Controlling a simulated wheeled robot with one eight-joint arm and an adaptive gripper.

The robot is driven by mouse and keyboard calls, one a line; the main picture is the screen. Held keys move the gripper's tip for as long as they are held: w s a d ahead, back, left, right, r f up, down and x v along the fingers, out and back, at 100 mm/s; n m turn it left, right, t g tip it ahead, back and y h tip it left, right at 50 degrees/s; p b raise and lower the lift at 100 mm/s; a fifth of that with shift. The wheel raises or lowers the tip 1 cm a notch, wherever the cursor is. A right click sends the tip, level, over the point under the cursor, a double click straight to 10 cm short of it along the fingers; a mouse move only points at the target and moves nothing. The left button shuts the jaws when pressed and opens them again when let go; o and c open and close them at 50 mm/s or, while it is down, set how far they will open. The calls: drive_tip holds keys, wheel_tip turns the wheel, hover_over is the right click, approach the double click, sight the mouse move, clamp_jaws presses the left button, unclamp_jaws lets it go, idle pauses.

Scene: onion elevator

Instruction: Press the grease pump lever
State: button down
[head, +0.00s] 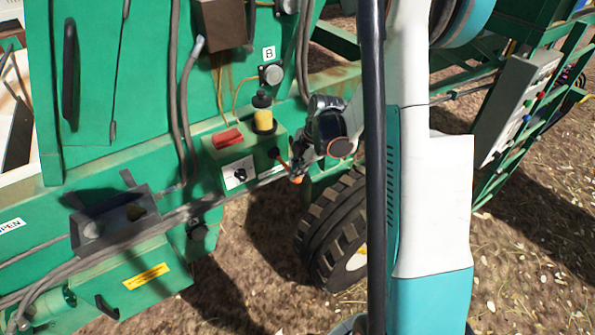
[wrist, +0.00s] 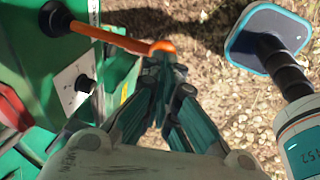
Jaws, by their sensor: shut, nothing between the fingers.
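The grease pump lever (wrist: 112,36) is an orange rod with a rounded orange end, sticking out of a black boot on the side of a green box. In the head view the lever (head: 283,161) is small and partly hidden by my gripper (head: 298,170). In the wrist view my gripper (wrist: 165,62) is shut and empty, its fingertips right at the lever's rounded end. I cannot tell whether they touch it. The green pump box (head: 212,163) carries a yellow reservoir (head: 264,119) with a black cap.
A red handle (head: 227,138) and a white dial plate (head: 238,173) are on the same box. A large tyre (head: 325,225) stands below my gripper. Hoses (head: 186,100) run along the green machine. A control panel (head: 520,105) is at the right. Bare soil lies below.

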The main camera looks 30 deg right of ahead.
wheel_tip(320, 180, down, 8)
drive_tip(key=t+b, duration=0.2)
drive_tip(key=b, duration=0.9)
drive_tip(key=shift+s+f+t, duration=0.2)
drive_tip(key=shift+f+t, duration=0.05)
drive_tip(key=shift+t, duration=0.15)
drive_tip(key=shift+r, duration=0.1)
